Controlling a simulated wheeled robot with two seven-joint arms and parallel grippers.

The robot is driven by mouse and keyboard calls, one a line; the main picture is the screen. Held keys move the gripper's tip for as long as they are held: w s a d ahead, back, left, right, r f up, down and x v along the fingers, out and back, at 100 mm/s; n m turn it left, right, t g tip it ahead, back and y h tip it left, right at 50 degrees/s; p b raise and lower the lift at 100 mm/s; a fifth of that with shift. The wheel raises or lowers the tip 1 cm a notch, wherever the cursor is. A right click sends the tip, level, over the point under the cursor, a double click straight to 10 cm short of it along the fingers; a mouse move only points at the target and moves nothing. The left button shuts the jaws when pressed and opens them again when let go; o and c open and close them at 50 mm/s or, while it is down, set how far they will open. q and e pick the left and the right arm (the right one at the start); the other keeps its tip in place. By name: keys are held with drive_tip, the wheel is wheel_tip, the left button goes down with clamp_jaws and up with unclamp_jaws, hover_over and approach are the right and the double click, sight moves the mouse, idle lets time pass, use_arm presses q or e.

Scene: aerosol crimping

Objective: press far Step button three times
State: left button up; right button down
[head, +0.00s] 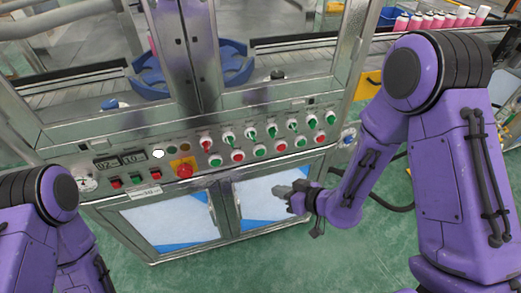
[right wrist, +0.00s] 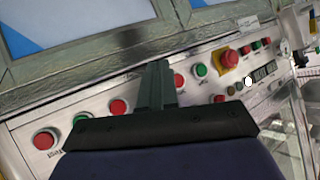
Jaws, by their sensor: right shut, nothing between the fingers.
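The crimping machine's control panel (head: 230,148) has a lower row of alternating green and red push buttons. Their labels are too small to read in the head view, so I cannot tell which is the far Step button. The row's right-end red button (head: 320,137) also shows at the left in the right wrist view (right wrist: 42,140). My right gripper (head: 280,191) is shut and empty, in front of the panel and below the row in the head view. In the right wrist view its fingers (right wrist: 157,68) overlap the row and hide part of it. My left gripper is out of view.
A red emergency knob (head: 184,171) on a yellow plate sits left of the row. Selector switches (head: 250,133) line the panel above it. Cabinet doors (head: 263,198) lie below. A blue round part (head: 150,80) and pink-white cans (head: 440,20) stand behind.

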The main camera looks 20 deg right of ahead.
sight(260, 152)
drive_tip(key=shift+w+a+r+n+y, duration=0.2)
drive_tip(key=shift+a+r+n+y, duration=0.1)
drive_tip(key=shift+r, duration=0.3)
drive_tip(key=shift+w+a+r+n+y, duration=0.2)
drive_tip(key=shift+r+n, duration=0.1)
drive_tip(key=shift+r, duration=0.25)
drive_tip(key=shift+w, duration=0.1)
drive_tip(key=w, duration=0.8)
drive_tip(key=shift+w+a, duration=0.15)
drive_tip(key=shift+w, duration=0.1)
drive_tip(key=shift+w+p, duration=0.15)
drive_tip(key=shift+p, duration=0.15)
idle(0.7)
drive_tip(key=shift+w, duration=0.3)
